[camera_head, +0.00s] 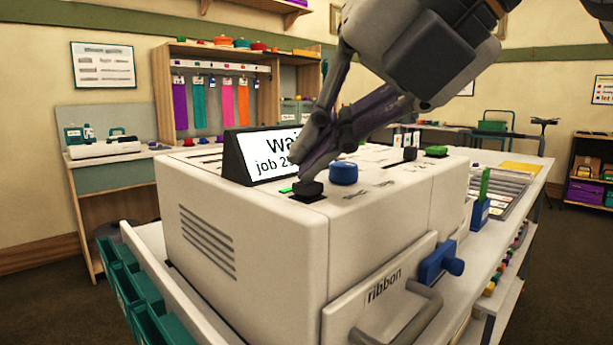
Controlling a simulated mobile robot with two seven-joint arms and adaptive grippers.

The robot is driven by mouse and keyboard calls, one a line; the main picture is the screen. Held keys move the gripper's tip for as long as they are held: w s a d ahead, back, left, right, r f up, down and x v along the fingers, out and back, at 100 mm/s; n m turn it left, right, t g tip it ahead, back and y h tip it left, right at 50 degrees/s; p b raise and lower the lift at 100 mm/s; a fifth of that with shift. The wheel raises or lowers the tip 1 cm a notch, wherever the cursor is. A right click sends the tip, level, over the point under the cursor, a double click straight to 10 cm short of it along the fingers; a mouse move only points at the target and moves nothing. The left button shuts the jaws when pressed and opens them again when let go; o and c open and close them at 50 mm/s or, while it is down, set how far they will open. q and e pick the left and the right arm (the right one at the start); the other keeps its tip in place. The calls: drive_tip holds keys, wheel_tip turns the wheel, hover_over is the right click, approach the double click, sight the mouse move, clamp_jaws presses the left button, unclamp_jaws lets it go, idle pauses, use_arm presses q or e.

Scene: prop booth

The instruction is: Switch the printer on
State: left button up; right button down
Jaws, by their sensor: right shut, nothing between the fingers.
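The printer (250,235) is a large off-white box on the table. Its tilted display (265,155) is lit and shows "Wai…" and "job 2…", partly covered by my gripper. A small green mark (286,190) shows beside the black button. A blue round knob (344,173) stands just right of it. My left gripper is not in view.
A green button (436,151) sits farther back on the printer top. A "ribbon" door with a handle (412,310) and a blue latch (440,262) are on the printer's side. Teal bins (128,285) hang at the left. A shelf with coloured ribbons (228,105) stands behind.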

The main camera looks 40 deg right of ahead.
wheel_tip(320, 180, up, 6)
drive_tip(key=p, duration=0.3)
drive_tip(key=shift+r+p, duration=0.1)
drive_tip(key=shift+p, duration=0.25)
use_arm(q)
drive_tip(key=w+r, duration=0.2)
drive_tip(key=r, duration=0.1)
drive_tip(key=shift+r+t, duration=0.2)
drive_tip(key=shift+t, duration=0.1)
